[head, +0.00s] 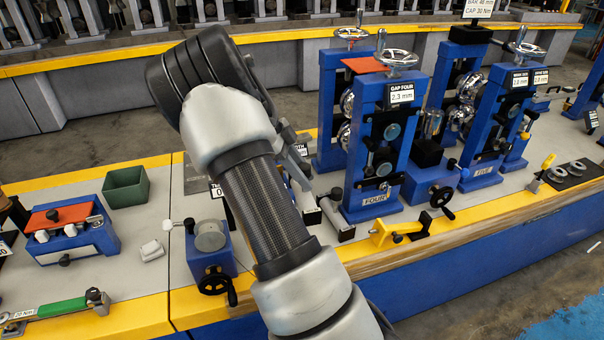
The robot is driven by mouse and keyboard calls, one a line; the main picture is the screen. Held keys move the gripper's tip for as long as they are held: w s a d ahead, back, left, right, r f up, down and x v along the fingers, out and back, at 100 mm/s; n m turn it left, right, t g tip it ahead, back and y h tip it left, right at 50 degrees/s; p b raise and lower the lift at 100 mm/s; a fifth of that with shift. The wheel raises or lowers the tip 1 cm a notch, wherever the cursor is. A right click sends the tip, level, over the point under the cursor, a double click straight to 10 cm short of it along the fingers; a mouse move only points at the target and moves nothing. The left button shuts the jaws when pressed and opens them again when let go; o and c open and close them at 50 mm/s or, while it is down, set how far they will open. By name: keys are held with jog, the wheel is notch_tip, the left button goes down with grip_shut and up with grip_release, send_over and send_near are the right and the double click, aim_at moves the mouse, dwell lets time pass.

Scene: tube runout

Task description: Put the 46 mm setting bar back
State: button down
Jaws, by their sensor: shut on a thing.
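My arm crosses the middle of the head view and hides much of the bench behind it. A grey part of my gripper (297,172) shows just right of the arm, above the bench and left of the blue stand marked FOUR. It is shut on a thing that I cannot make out. I cannot pick out the 46 mm setting bar with certainty. A short dark bar with an upright grey post (337,212) stands on the bench in front of the gripper, beside the FOUR stand. A sign at the top right (479,8) is partly cut off.
The blue FOUR roll stand (376,150) has a handwheel and a 2.3 mm display. More blue stands (497,120) stand to its right. A yellow clamp (400,229) is at the front edge. A crank unit (210,250) and a green bin (125,187) are left.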

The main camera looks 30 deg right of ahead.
jog(key=shift+f+b, duration=3.05)
jog(key=shift+f, duration=1.9)
jog(key=shift+f+b, duration=0.6)
jog(key=shift+f, duration=0.4)
jog(key=c, duration=1.4)
grip_release()
jog(key=shift+o, duration=0.2)
jog(key=p+v, duration=0.4)
jog(key=v, duration=1.3)
jog(key=shift+w+r, duration=0.15)
jog(key=shift+r, duration=0.05)
